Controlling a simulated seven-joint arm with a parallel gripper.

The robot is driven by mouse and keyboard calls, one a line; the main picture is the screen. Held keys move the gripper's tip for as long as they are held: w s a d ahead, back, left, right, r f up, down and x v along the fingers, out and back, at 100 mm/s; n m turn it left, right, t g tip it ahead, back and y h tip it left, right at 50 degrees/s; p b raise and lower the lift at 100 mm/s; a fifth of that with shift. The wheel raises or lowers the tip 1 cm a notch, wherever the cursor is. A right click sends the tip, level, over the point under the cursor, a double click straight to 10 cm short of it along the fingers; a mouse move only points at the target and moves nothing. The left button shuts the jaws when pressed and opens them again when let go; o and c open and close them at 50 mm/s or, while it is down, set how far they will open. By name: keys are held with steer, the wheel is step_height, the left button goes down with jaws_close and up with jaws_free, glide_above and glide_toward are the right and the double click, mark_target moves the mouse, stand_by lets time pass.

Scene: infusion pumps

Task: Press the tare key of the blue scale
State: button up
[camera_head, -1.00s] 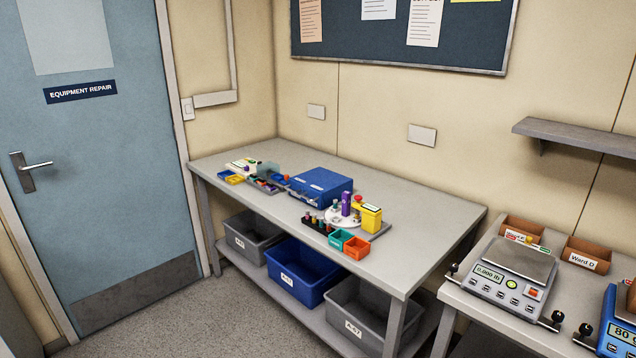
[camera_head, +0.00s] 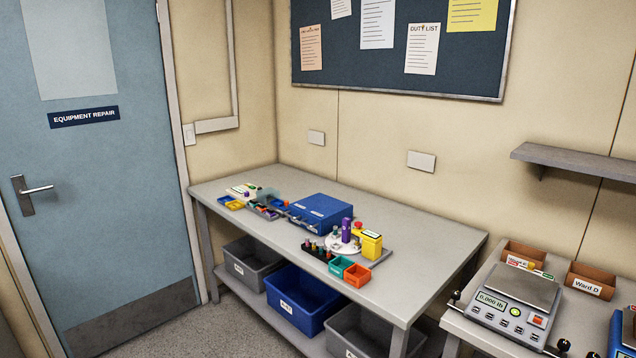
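The blue scale (camera_head: 620,336) shows only in part at the right edge of the head view. It stands on the right bench, and most of its front panel and its keys are cut off by the frame. A grey scale (camera_head: 508,306) stands to its left, with a green display reading about 0.000 lb, a row of keys, a round green key and an orange-red key. My gripper is not in the head view.
Two brown bins, one labelled Ward D (camera_head: 590,282), stand behind the scales. A grey shelf (camera_head: 575,160) juts from the wall above. The long table (camera_head: 420,249) holds a blue case (camera_head: 318,211) and small coloured trays. A blue door (camera_head: 100,180) is at left.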

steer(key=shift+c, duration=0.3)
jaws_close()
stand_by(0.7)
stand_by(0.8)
